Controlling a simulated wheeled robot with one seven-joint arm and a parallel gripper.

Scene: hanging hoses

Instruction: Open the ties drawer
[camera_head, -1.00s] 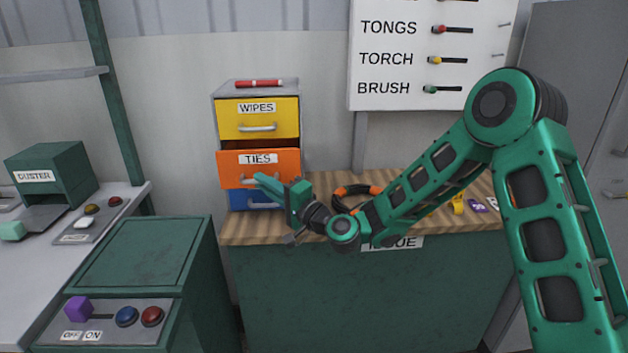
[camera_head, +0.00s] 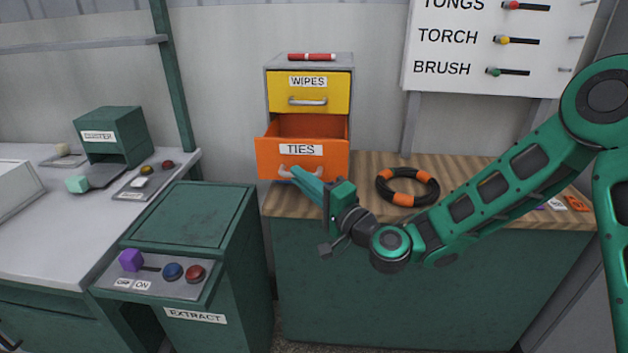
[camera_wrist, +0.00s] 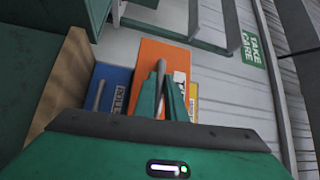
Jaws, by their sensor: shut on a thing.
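The orange ties drawer (camera_head: 268,155), labelled TIES, stands pulled well out of its cabinet in the head view, and its orange inside shows behind the front. Its front also shows in the wrist view (camera_wrist: 155,55). My gripper (camera_head: 291,173) is shut on the drawer's grey handle (camera_head: 284,171). In the wrist view my gripper's green fingers (camera_wrist: 161,98) close on the handle, which lies between them. My gripper partly covers the front of the drawer below the label.
The yellow WIPES drawer (camera_head: 330,92) above is shut, with a red stick (camera_head: 312,57) on the cabinet top. The blue drawer (camera_wrist: 114,78) is beside the orange one in the wrist view. A black and orange ring (camera_head: 407,200) lies on the wooden bench to the right.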

